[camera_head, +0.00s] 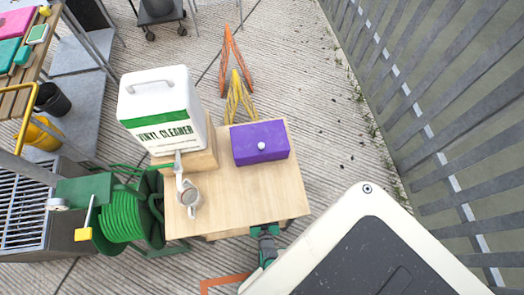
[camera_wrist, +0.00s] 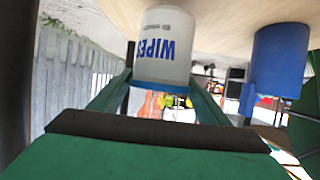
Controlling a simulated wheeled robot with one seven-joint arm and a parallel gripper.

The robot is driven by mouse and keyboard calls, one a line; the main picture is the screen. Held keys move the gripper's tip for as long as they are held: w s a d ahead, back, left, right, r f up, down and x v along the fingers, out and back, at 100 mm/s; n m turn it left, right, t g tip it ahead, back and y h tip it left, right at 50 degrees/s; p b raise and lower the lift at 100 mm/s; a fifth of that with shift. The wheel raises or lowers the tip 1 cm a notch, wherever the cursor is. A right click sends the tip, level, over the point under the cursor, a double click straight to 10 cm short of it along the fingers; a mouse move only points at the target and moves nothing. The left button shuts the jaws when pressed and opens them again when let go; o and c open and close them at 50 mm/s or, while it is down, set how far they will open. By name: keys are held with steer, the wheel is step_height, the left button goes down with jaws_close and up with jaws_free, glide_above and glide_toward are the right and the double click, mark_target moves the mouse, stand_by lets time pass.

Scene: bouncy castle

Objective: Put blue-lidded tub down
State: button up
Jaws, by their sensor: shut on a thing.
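The tub (camera_wrist: 163,48) is a whitish cylinder with "WIPES" in blue letters, seen in the wrist view between the green fingers of my gripper (camera_wrist: 162,82). My gripper is shut on it. In the head view the tub is hidden, and a grey and green part, seemingly of my gripper, shows at the front edge of the wooden table (camera_head: 240,200).
The table bears a white vinyl cleaner jug (camera_head: 160,105) on a wooden block, a purple box (camera_head: 260,143) and a small grey metal item (camera_head: 188,195). A green hose reel (camera_head: 125,215) stands left. The table's front right is clear. A blue cylinder (camera_wrist: 280,60) shows in the wrist view.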

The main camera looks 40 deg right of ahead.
steer(key=shift+f, duration=1.35)
steer(key=shift+f, duration=0.1)
steer(key=o, duration=1.4)
steer(key=v, duration=1.2)
steer(key=shift+s, duration=0.15)
